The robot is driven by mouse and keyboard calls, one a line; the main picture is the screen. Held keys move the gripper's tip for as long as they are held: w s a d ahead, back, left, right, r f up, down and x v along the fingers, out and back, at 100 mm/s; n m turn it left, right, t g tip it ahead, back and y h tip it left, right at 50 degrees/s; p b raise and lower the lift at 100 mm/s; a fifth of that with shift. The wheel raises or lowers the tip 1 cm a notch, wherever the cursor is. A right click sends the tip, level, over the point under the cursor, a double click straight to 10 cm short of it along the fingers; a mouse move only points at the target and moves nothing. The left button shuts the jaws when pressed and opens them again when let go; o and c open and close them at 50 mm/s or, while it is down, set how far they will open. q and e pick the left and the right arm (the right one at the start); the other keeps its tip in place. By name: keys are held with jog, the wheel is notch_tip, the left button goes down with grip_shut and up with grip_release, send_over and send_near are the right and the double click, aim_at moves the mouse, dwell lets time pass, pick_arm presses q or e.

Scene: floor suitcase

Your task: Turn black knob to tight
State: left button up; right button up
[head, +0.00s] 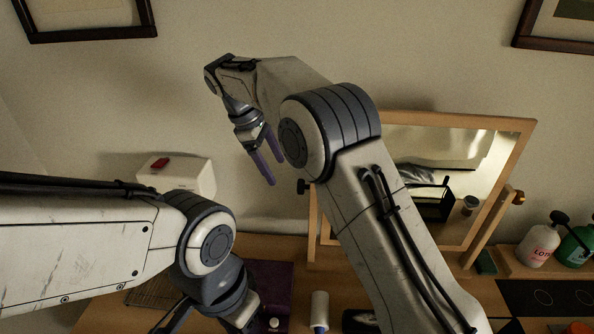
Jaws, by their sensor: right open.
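The black knob (303,187) sticks out from the left side of the wooden mirror stand (313,230), at mid-height of the frame. My right gripper (277,172) points down with its two purple fingers apart and nothing between them. It shows just left of and slightly above the knob, with a gap between them in the picture. I cannot tell their difference in depth. My right arm covers part of the mirror (475,150). My left arm reaches in from the left, and its wrist runs down to the bottom edge, where the fingers are not visible.
A white box with a red top patch (190,178) stands at the left by the wall. A brass-coloured knob (519,197) is on the mirror's right side. A lotion bottle (540,245) and a green bottle (578,246) stand at the right. A white cylinder (319,308) stands in front.

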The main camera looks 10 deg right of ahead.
jog(key=w+d+f+p, duration=0.3)
jog(key=d+f, duration=0.3)
jog(key=f, duration=0.3)
jog(key=shift+w+f+h+p, duration=0.15)
jog(key=shift+w+h+p, duration=0.15)
jog(key=shift+w+h, duration=0.1)
